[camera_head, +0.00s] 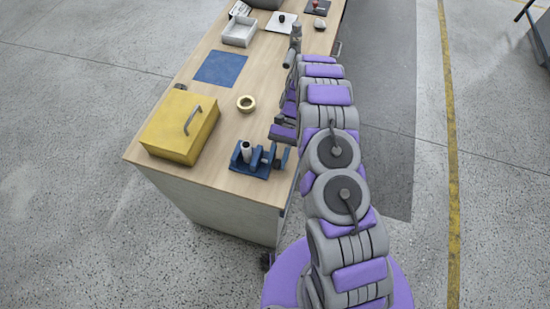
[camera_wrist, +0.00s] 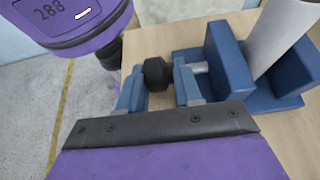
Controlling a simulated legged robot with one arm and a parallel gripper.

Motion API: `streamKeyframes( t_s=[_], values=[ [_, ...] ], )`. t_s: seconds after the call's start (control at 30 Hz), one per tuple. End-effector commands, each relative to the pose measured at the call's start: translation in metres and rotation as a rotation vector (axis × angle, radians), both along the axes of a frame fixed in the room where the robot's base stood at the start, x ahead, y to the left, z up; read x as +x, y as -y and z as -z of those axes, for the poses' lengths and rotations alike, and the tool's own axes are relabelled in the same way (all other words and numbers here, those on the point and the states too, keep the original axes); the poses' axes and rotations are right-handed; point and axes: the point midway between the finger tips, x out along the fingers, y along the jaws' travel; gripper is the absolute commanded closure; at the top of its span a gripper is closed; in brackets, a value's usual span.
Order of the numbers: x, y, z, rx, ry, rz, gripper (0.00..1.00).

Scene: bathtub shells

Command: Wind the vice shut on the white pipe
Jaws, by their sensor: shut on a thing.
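The blue vice (camera_head: 262,168) stands on the near right end of the wooden bench. The white pipe (camera_head: 246,152) stands upright in it. In the wrist view, the pipe (camera_wrist: 282,32) rises between the blue jaws (camera_wrist: 224,58); the fit at its base is partly hidden, so I cannot tell whether both jaws touch it. My gripper (camera_wrist: 157,90) is shut on the black knob (camera_wrist: 157,72) at the outer end of the vice's screw, one blue-grey finger on each side. In the head view, my gripper (camera_head: 281,152) is at the vice's right side, by the bench edge.
A yellow box (camera_head: 180,128) with a handle stands left of the vice. A tape roll (camera_head: 246,103), a blue mat (camera_head: 220,68) and a grey tray (camera_head: 239,32) lie farther back on the bench (camera_head: 215,100). The floor right of the bench is open.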

Motion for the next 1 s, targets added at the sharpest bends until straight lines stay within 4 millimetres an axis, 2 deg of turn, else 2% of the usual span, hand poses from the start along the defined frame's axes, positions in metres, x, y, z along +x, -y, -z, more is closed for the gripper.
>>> streamKeyframes(
  t_s=[0.4,0.43,0.57,1.0],
  values=[
    [0.0005,0.0042,0.0016,-0.005,-0.004,0.001,0.96],
    [0.0005,0.0042,0.0016,-0.005,-0.004,0.001,0.64],
    [0.0005,0.0032,0.0013,-0.004,-0.004,0.001,0.52],
    [-0.0002,-0.0046,0.0012,-0.007,-0.004,0.0,0.52]
  ],
)
